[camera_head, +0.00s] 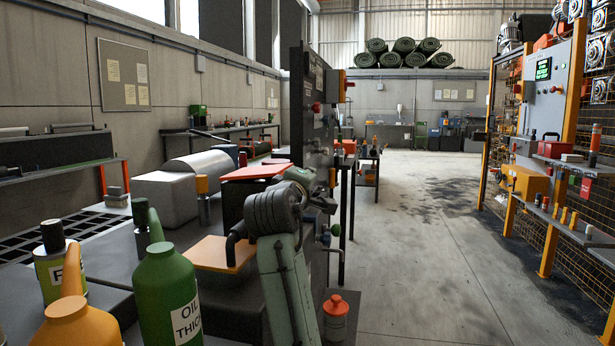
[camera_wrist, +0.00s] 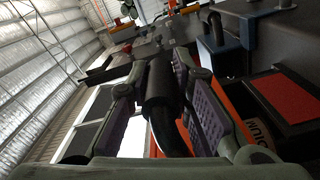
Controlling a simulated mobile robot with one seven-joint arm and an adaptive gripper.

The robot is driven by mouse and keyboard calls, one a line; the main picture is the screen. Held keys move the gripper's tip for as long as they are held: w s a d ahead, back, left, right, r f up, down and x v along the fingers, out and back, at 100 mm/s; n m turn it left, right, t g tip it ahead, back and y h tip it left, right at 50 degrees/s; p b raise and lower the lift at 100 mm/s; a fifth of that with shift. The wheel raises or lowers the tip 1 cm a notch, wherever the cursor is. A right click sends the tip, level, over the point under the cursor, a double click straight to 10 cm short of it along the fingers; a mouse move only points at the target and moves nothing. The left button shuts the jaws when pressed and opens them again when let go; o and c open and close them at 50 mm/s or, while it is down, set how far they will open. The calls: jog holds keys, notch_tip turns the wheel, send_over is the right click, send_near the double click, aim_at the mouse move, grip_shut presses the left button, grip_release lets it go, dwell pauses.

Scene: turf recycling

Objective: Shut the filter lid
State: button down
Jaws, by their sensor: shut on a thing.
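My gripper (camera_wrist: 160,76) has its two purple-padded fingers closed on a thick black handle (camera_wrist: 163,92) in the wrist view. An orange surface shows low behind it. In the head view my green arm rises at the centre, and its wrist hides most of the gripper. A flat light-orange plate (camera_head: 212,254) with a bent black handle (camera_head: 234,243) lies just left of my arm; it may be the filter lid. I cannot tell for sure that this is the handle held, or how far the lid is open.
A green oil bottle (camera_head: 166,290), a yellow-labelled bottle (camera_head: 50,278) and an orange bottle (camera_head: 78,325) stand at front left. A dark upright panel (camera_head: 304,130) rises behind my arm. The floor (camera_head: 430,270) to the right is open.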

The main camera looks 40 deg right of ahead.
jog(key=shift+f, duration=0.15)
jog(key=c, duration=1.4)
grip_release()
jog(key=shift+c, duration=0.2)
jog(key=shift+s+a, duration=0.1)
jog(key=shift+s+a, duration=0.15)
jog(key=shift+a, duration=0.05)
jog(key=v, duration=1.1)
jog(key=shift+s, duration=0.15)
jog(key=shift+c, duration=0.4)
